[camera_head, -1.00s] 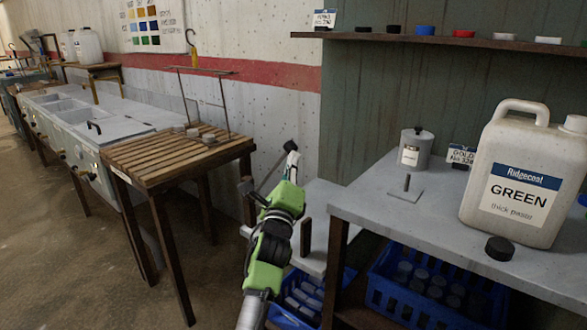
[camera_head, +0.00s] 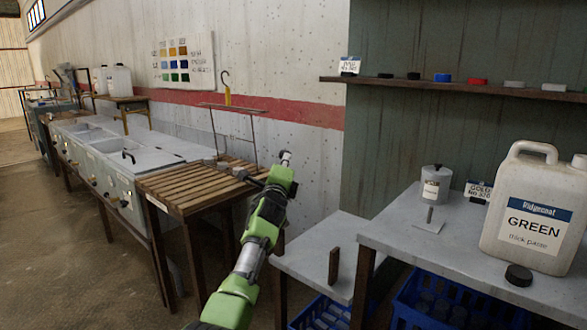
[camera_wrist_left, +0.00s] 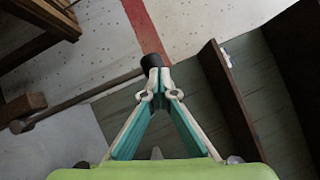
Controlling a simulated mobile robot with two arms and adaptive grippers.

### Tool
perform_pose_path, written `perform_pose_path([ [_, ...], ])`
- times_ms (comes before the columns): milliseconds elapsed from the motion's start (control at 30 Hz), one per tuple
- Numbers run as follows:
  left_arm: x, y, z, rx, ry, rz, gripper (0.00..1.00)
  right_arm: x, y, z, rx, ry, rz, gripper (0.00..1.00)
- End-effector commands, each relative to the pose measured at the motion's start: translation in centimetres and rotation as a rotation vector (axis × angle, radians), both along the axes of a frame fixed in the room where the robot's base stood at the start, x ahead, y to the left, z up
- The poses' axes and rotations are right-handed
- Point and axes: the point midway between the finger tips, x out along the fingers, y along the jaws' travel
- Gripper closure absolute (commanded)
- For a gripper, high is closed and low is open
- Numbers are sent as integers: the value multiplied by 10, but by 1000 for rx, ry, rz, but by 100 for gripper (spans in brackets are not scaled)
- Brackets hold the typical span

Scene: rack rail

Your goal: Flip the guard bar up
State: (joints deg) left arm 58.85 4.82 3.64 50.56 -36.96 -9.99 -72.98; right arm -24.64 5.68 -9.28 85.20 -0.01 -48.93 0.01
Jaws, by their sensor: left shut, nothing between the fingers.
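My left gripper (camera_head: 286,158) is shut and empty, in front of the wall by the slatted bench's right end. My right gripper is out of view.
A slatted bench (camera_head: 190,188) with a wire frame (camera_head: 232,107) stands left of my arm. A low grey table (camera_head: 305,262) with a brown upright (camera_head: 334,265) is to its right. The grey worktop (camera_head: 405,235) holds a canister (camera_head: 436,183) and a large jug (camera_head: 530,205).

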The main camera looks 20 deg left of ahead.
Motion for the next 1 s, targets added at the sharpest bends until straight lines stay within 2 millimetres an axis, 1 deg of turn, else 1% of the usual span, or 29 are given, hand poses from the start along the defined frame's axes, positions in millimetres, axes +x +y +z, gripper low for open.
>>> perform_pose_path([
  [33, 2, 1, 4, 4, -4, -3, 100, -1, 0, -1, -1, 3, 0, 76],
  [300, 5, 10, 7, 5, -7, -5, 100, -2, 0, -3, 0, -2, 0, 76],
  [767, 5, 13, 11, 6, -14, -3, 100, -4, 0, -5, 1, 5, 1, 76],
  [867, 4, 13, 11, 6, -14, -1, 100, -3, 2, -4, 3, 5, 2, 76],
  [1000, -2, 15, 10, 7, -14, 3, 100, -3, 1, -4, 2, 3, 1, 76],
])
